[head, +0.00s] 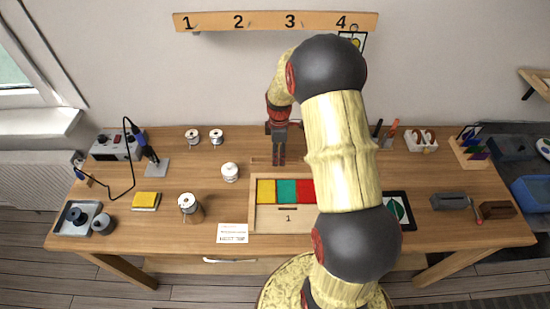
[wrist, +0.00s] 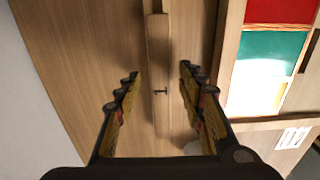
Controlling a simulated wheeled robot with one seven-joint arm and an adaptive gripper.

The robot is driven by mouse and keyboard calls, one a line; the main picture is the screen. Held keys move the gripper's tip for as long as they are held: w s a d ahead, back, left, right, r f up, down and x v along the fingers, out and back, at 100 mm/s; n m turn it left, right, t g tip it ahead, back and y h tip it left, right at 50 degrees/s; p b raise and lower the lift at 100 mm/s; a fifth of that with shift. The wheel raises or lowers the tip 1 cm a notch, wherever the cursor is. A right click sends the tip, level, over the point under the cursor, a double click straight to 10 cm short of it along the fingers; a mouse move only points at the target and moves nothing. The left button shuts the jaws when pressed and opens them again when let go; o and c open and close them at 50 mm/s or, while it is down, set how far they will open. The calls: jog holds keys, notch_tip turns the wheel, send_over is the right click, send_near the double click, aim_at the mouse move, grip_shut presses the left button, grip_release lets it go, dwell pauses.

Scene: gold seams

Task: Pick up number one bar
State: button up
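A narrow wooden bar (wrist: 158,60) with a small dark mark like a 1 lies on the table in the wrist view. It runs up and down the picture, between the two fingers of my gripper (wrist: 160,90), with a gap on each side. My gripper is open and empty. In the head view my gripper (head: 279,160) points down behind the tray, and the bar is small and partly hidden there. The wooden tray (head: 252,222) holds yellow, teal and red panels and carries a 1 on its front; my arm covers its right part.
A wall rack (head: 265,21) numbered 1 to 4 has a picture hanging at 4. A white card (head: 233,233) lies at the front. A soldering station (head: 115,145) is at far left.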

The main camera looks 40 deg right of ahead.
jog(key=shift+c, duration=0.7)
jog(key=c, duration=0.8)
grip_shut()
